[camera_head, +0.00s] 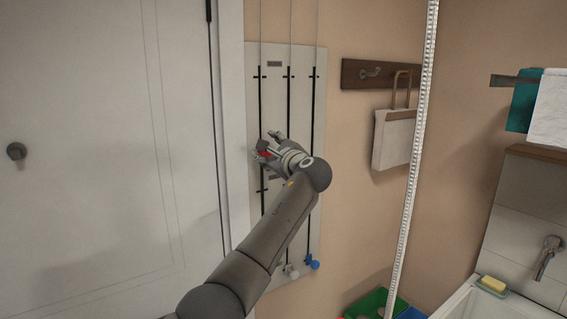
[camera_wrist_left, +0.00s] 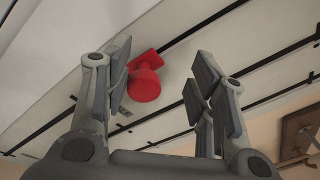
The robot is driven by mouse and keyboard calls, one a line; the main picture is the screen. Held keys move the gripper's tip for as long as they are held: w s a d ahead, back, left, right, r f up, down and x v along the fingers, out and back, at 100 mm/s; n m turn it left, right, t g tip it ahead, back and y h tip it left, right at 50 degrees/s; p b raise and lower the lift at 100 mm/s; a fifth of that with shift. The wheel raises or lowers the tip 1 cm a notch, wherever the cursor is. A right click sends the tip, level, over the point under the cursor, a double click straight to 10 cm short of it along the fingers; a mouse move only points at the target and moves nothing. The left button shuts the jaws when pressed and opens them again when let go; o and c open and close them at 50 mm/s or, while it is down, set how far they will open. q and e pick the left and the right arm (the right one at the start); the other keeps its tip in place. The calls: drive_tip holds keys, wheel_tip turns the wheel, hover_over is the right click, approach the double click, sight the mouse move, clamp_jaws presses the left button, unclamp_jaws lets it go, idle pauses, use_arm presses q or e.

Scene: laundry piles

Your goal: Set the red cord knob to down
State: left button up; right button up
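The red cord knob (camera_head: 264,153) sits on the leftmost black track of the pale wall board (camera_head: 255,230), between the track's upper and lower cross marks. In the left wrist view the red knob (camera_wrist_left: 145,85) shows between my spread fingers, closer to the left finger. My left gripper (camera_head: 268,145) is at the knob's height in front of the board and partly hides it. Its fingers are open in the left wrist view (camera_wrist_left: 162,78). I cannot tell whether a finger touches the knob. My right gripper is not in view.
A white knob (camera_head: 291,271) and a blue knob (camera_head: 313,265) sit low on the other tracks. A white door (camera_head: 100,150) is left of the board. A hook rail (camera_head: 352,75) with a hanging white item (camera_head: 394,140) is right. A pale beaded strip (camera_head: 415,150) hangs nearer.

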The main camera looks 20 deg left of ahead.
use_arm(q)
drive_tip(key=b+v, duration=0.2)
drive_tip(key=v, duration=0.7)
drive_tip(key=shift+s+d, duration=0.2)
idle(0.4)
drive_tip(key=shift+f, duration=0.1)
idle(0.3)
drive_tip(key=v, duration=1.2)
